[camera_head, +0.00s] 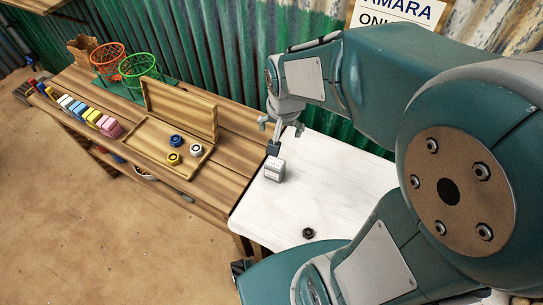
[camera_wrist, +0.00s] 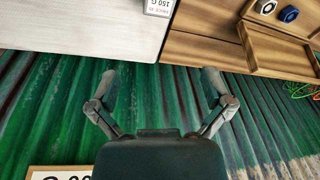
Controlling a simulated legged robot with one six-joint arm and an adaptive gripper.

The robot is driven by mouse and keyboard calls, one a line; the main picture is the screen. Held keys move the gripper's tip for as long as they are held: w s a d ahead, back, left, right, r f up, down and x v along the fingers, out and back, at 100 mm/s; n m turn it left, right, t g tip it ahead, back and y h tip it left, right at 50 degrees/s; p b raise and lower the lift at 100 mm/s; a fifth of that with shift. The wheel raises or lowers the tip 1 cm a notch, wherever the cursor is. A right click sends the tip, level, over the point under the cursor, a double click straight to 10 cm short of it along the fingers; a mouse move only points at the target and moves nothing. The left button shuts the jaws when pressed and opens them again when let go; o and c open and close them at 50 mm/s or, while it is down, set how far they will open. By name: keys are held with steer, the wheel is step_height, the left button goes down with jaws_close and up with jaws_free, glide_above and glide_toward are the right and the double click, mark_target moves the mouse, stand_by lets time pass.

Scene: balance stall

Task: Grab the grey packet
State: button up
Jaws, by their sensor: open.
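The pale grey packet (camera_head: 274,170) stands on the white tabletop in the head view, near its left edge. In the wrist view the packet (camera_wrist: 159,8) is cut off by the top edge, and its label reads 150 G. My gripper (camera_head: 280,138) is above and behind the packet in the head view, apart from it. In the wrist view my gripper (camera_wrist: 159,83) has its fingers wide apart with nothing between them. A dark block shape shows just behind the packet in the head view; it may be a fingertip.
The white table (camera_head: 325,180) is mostly clear, with a dark nut-like piece (camera_head: 308,233) near its front. The wooden bench (camera_head: 200,190) at left holds an open wooden box (camera_head: 150,137) with several round pieces, coloured blocks and two baskets. A corrugated green wall (camera_head: 230,60) stands close behind.

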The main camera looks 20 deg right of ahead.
mark_target(274, 162)
steer(key=w+f+m, duration=0.1)
steer(key=f, duration=0.2)
steer(key=w+f+m+g, duration=0.1)
steer(key=f, duration=0.3)
steer(key=w+f+m+g, duration=0.1)
steer(key=f, duration=0.3)
steer(key=shift+w, duration=0.25)
step_height(274, 162, down, 11)
steer(key=shift+s+r, duration=0.1)
steer(key=shift+r, duration=0.05)
steer(key=c, duration=1)
